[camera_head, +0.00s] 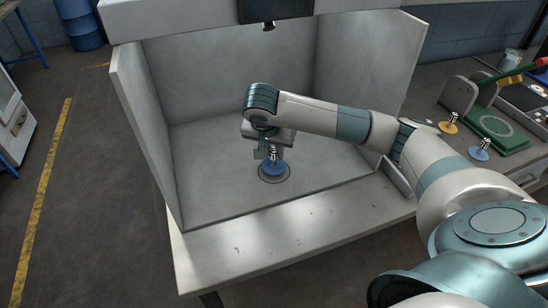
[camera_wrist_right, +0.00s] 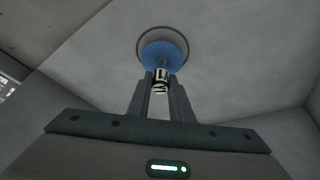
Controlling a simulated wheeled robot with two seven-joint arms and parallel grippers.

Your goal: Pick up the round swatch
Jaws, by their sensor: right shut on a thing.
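The round swatch, a blue disc (camera_head: 274,168) with a metal knob on top, is at the grey ring marked on the light booth's floor. It also shows in the wrist view as a blue disc (camera_wrist_right: 163,55) inside the ring (camera_wrist_right: 186,40). I cannot tell whether it touches the floor. My right gripper (camera_head: 270,153) reaches in from the right, above the disc, pointing down. In the wrist view, my right gripper's fingers (camera_wrist_right: 161,88) are shut on the swatch's metal knob. My left gripper is not in view.
The booth has grey walls on the left (camera_head: 150,130), back and right. A dark fixture (camera_head: 272,8) hangs above it. On the right table stand a yellow knobbed disc (camera_head: 449,126), another blue knobbed disc (camera_head: 479,152) and a green plate (camera_head: 505,139). The booth's front floor is clear.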

